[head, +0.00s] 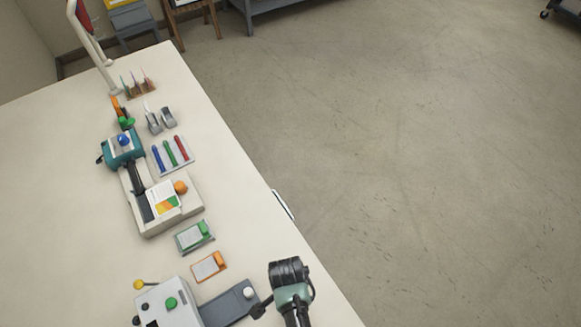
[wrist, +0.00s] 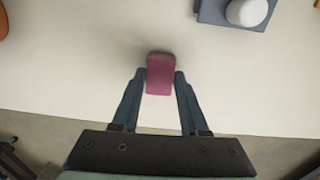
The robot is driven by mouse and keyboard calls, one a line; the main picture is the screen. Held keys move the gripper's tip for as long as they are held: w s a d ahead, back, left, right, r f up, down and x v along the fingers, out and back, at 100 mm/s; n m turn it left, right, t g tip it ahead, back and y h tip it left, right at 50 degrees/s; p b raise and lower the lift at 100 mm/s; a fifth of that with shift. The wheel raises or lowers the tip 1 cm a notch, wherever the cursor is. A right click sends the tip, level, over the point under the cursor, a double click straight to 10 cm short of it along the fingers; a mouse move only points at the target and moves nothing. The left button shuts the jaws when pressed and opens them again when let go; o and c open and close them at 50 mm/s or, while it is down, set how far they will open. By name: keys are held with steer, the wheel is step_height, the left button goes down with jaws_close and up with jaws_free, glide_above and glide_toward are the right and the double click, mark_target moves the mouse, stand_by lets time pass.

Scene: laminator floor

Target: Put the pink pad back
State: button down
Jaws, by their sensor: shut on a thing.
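The pink pad (wrist: 160,74) is a small rounded block between the fingertips of my gripper (wrist: 160,86) in the wrist view. My gripper is shut on it, one finger at each side. The pad is over the white tabletop near its edge, with a faint shadow around its far end; I cannot tell whether it touches the surface. In the head view my arm's dark and green end (head: 291,285) is at the table's right edge, and the pad does not show there. No marked place for the pad can be made out.
A grey-blue plate with a white knob (head: 248,292) is close by, also upper right in the wrist view (wrist: 247,12). An orange holder (head: 209,266), a green holder (head: 194,237) and a cream machine (head: 186,212) stand farther up the table (head: 60,190). Bare floor lies right.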

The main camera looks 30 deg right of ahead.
steer(key=shift+f, duration=0.15)
steer(key=shift+c, duration=2.1)
jaws_free()
step_height(320, 180, up, 12)
steer(key=shift+w, duration=0.25)
steer(key=shift+r, duration=0.2)
